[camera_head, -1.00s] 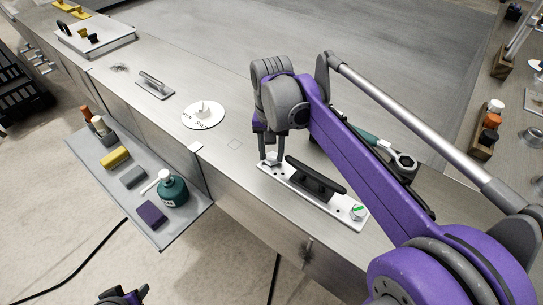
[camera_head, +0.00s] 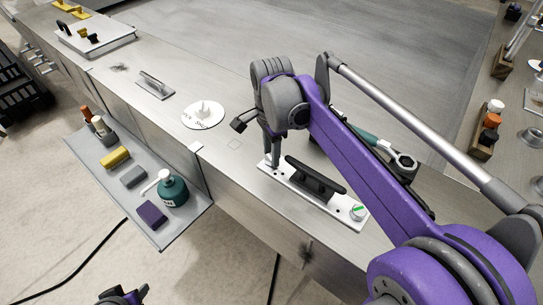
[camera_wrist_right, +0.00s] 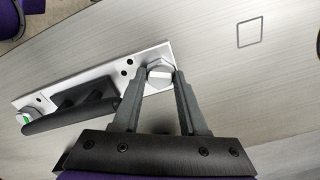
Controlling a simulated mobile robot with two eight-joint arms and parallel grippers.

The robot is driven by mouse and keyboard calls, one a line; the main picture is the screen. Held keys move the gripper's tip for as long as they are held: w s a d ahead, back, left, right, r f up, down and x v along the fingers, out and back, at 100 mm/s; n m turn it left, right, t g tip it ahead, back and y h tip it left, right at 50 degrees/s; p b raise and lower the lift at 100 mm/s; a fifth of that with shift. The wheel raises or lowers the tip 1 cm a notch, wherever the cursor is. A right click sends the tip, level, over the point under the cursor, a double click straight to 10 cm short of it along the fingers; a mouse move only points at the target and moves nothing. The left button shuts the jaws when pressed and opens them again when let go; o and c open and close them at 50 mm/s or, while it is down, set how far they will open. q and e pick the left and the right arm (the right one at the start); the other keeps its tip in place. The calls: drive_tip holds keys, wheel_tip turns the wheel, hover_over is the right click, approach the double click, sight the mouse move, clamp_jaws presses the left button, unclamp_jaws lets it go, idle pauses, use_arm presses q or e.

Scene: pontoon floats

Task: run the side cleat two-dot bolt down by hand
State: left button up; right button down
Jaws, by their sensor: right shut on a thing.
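The cleat's white base plate (camera_head: 310,197) lies on the metal deck near its front edge and carries a black cleat (camera_head: 314,180). In the right wrist view, two dark dots (camera_wrist_right: 126,66) mark the plate beside a hex bolt (camera_wrist_right: 159,73) at one end. My right gripper (camera_head: 272,161) points down at that end, its fingers (camera_wrist_right: 166,82) shut on the bolt head's sides. The fingers mostly hide this bolt in the head view. The other end's bolt (camera_head: 357,212) has a green mark. My left gripper (camera_head: 123,296) is partly cut off at the bottom edge.
A green-handled ratchet wrench (camera_head: 385,150) lies behind my right arm. A white disc (camera_head: 203,115) and a small handle plate (camera_head: 155,84) are on the deck to the left. A side shelf (camera_head: 185,217) holds a green pump bottle (camera_head: 172,188) and coloured blocks.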

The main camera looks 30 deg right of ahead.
drive_tip(key=shift+m, duration=0.6)
drive_tip(key=m, duration=0.9)
drive_tip(key=shift+m, duration=0.3)
drive_tip(key=c, duration=0.6)
unclamp_jaws()
drive_tip(key=shift+o, duration=0.2)
